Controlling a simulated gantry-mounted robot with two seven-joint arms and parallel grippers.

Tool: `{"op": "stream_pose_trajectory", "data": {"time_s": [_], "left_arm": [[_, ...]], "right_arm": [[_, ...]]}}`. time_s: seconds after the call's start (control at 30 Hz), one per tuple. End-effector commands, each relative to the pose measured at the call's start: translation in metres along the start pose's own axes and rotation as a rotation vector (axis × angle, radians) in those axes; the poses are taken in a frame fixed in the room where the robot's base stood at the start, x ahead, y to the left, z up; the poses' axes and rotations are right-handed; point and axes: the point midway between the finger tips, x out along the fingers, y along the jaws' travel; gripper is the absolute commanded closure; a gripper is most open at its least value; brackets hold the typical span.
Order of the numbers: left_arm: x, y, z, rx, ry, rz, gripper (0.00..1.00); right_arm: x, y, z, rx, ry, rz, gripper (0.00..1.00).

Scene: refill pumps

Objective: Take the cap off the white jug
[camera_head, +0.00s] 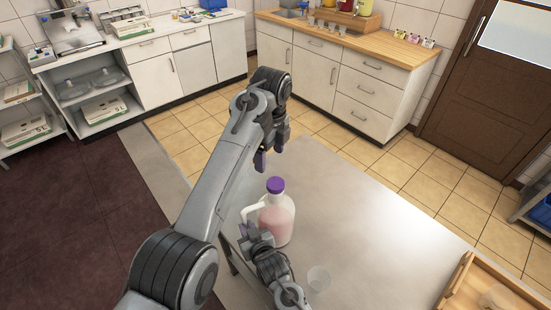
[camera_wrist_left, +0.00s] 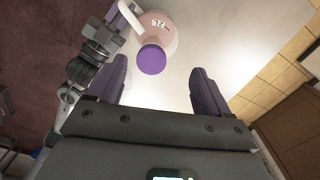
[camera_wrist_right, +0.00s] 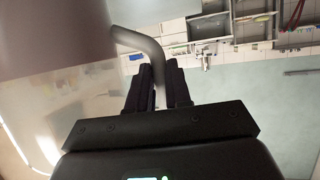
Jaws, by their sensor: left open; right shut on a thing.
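The white jug (camera_head: 277,222) stands upright on the metal table, with pinkish contents showing through its wall. Its purple cap (camera_head: 275,185) is on its neck; the cap (camera_wrist_left: 151,60) also shows in the left wrist view, between and beyond the fingers. My left gripper (camera_head: 271,151) is open and empty, above and behind the jug in the head view, apart from the cap. My right gripper (camera_head: 248,236) is low at the jug's left side, shut on the jug's handle (camera_wrist_right: 150,50); the handle passes between its fingers in the right wrist view.
The metal table (camera_head: 370,205) is mostly clear to the right of the jug. A clear round vessel (camera_head: 319,278) stands near the front, close to my right arm. A wooden tray (camera_head: 490,290) lies at the front right.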

Motion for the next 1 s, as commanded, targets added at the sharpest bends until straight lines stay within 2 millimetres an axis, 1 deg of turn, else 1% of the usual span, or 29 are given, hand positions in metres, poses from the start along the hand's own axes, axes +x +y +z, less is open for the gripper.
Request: {"op": "stream_pose_trajectory", "data": {"time_s": [0.1, 0.2, 0.4, 0.57, 0.67, 0.77, 1.0], "left_arm": [[0.001, 0.003, -0.007, 0.201, 0.009, -0.002, 0.21], [0.000, 0.005, -0.013, 0.347, 0.016, -0.005, 0.21], [0.000, 0.008, -0.021, 0.558, 0.029, -0.012, 0.21], [0.002, 0.009, -0.024, 0.640, 0.035, -0.015, 0.21], [0.007, 0.010, -0.025, 0.661, 0.035, -0.016, 0.21], [0.018, 0.010, -0.025, 0.666, 0.037, -0.015, 0.21], [0.050, 0.010, -0.026, 0.664, 0.037, -0.014, 0.21]], "right_arm": [[0.000, 0.000, 0.000, 0.000, 0.000, 0.000, 1.00], [0.000, 0.000, 0.000, 0.000, 0.000, 0.000, 1.00], [0.000, 0.000, 0.000, 0.000, 0.000, 0.000, 1.00], [0.000, 0.000, 0.000, 0.000, 0.000, 0.000, 1.00], [0.000, 0.000, 0.000, 0.000, 0.000, 0.000, 1.00], [0.000, 0.000, 0.000, 0.000, 0.000, 0.000, 1.00], [0.000, 0.000, 0.000, 0.000, 0.000, 0.000, 1.00]]}}
